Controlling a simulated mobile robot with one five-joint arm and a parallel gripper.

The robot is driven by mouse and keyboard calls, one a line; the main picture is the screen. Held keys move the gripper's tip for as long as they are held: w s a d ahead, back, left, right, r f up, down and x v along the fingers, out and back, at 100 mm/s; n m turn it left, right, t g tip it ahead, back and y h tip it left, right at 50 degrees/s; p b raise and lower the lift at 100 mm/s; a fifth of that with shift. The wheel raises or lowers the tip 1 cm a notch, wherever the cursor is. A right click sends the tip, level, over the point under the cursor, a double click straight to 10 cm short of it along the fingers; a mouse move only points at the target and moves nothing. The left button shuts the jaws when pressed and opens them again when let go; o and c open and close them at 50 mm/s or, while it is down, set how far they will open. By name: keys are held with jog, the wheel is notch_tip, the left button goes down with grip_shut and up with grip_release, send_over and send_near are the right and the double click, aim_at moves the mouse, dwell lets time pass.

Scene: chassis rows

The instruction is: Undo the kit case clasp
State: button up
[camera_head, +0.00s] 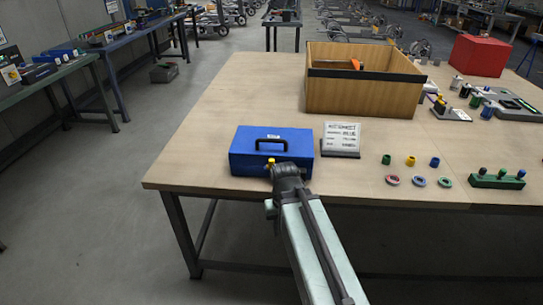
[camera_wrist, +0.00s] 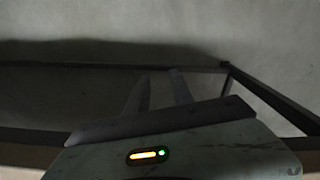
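The blue kit case (camera_head: 247,163) stands shut near the front left corner of the wooden table, with a black handle on its lid. A small yellow clasp (camera_head: 271,161) shows on its front side, close to my gripper. My gripper (camera_head: 279,168) is at the end of my arm, right in front of the case; whether it touches the clasp cannot be told. In the wrist view, two dark fingers (camera_wrist: 160,88) stand apart with nothing seen between them. The case and clasp do not show there.
A white label card (camera_head: 341,138) stands just right of the case. Behind is a wooden box (camera_head: 362,98); a red box (camera_head: 478,56) is at the back right. Several small pegs and rings lie right, beside a green block (camera_head: 496,181).

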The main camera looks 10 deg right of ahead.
jog(key=w+a+r+m+p, duration=0.15)
jog(key=w+r+p, duration=0.35)
jog(key=r+p, duration=0.5)
notch_tip(320, 180, up, 16)
jog(key=m+p, duration=0.5)
jog(key=p, duration=0.9)
send_over(272, 160)
jog(key=shift+n, duration=0.25)
notch_tip(272, 160, down, 8)
jog(key=b, duration=0.8)
jog(key=shift+f, duration=0.2)
jog(key=shift+r, duration=0.1)
jog(key=shift+c, duration=0.2)
